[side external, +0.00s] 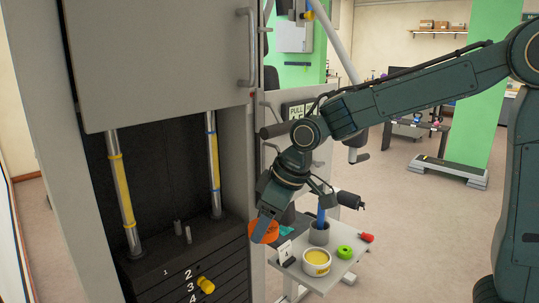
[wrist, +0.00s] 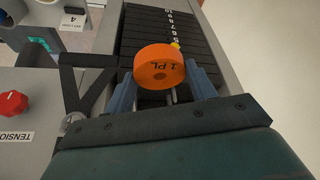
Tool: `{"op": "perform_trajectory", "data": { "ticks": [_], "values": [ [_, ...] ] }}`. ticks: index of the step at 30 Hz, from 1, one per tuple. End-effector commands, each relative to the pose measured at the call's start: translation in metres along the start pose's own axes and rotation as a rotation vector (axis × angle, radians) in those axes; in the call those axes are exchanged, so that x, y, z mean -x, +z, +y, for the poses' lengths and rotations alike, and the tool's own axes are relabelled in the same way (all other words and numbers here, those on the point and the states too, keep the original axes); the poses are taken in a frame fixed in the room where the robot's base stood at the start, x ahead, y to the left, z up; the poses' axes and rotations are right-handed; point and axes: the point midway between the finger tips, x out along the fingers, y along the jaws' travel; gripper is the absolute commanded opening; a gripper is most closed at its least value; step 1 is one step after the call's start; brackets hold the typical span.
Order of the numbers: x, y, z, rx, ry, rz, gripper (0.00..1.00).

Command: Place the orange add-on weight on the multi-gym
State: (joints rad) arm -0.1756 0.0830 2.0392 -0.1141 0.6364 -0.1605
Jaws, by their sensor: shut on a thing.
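The orange add-on weight (wrist: 158,62) is a round disc marked "1 PL". My gripper (wrist: 160,78) is shut on it, with one blue finger at each side. In the side view the weight (side external: 264,232) is held in the air to the right of the multi-gym's weight stack (side external: 165,262), partly hidden by my gripper (side external: 266,212). The stack is black with numbered plates, and two short pegs (side external: 183,232) stand on its top between two steel guide rods. The stack also shows behind the weight in the wrist view (wrist: 140,28).
A yellow selector pin (side external: 206,285) sticks out of the stack. A grey cover panel (side external: 165,60) hangs above the stack opening, and a frame post edges its right side. A small side table (side external: 335,270) holds a yellow-filled tub (side external: 316,262), a grey cup and a green ring.

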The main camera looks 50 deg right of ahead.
Motion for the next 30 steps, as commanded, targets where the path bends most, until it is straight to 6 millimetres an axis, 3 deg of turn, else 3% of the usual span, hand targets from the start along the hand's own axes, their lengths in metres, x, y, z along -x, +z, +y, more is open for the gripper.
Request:
{"op": "perform_trajectory", "data": {
  "ticks": [17, 30],
  "values": [
    [-0.021, 0.033, 0.091, 0.156, -0.065, -0.005, 0.1],
    [-0.026, 0.065, 0.191, 0.205, -0.087, 0.002, 0.1]
  ]
}}
